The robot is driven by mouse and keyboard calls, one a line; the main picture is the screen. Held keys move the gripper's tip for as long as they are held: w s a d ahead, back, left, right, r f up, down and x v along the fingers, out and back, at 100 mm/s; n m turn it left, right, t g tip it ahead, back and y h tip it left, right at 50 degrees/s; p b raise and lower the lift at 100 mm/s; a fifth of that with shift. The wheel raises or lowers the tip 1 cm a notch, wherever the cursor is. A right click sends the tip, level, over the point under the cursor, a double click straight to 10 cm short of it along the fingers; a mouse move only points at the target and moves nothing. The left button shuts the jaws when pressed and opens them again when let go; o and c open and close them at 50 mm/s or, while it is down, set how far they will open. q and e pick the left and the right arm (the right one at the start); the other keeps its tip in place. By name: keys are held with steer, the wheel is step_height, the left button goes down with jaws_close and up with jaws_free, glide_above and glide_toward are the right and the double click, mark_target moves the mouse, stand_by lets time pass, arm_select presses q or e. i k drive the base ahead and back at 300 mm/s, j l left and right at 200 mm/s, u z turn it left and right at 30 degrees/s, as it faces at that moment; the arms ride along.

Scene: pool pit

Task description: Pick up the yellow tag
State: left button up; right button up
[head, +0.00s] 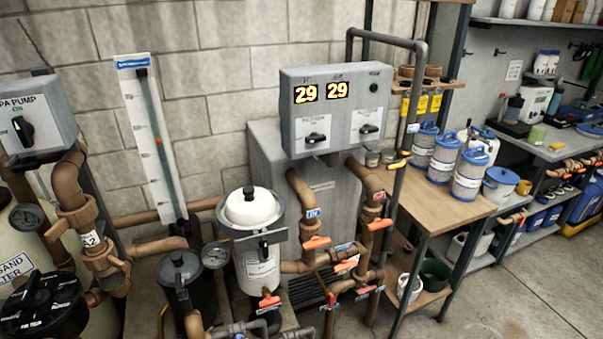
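Several small yellow tags hang in a row below a small wooden ledge, to the right of the grey control box. The left one (405,106), the middle one (422,104) and the right one (436,102) appear upright and side by side. Dark print on them is too small to read. Neither of my grippers shows in the head view.
A wooden bench (408,185) below the tags holds several blue-lidded tubs (468,174). The grey control box (336,108) reads 29 and 29. Open floor (520,295) lies at the lower right.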

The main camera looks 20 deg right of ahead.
mark_target(435, 102)
steer(key=l, duration=0.45)
steer(key=i+l+z, duration=0.1)
steer(key=l, duration=0.35)
steer(key=i+l, duration=0.1)
steer(key=l, duration=0.35)
steer(key=l+z, duration=0.1)
steer(key=l, duration=0.3)
steer(key=i+l, duration=0.15)
steer(key=l, duration=0.3)
steer(key=i+l+z, duration=0.1)
steer(key=l, duration=0.35)
steer(key=i+l, duration=0.1)
steer(key=l, duration=0.3)
steer(key=z, duration=0.05)
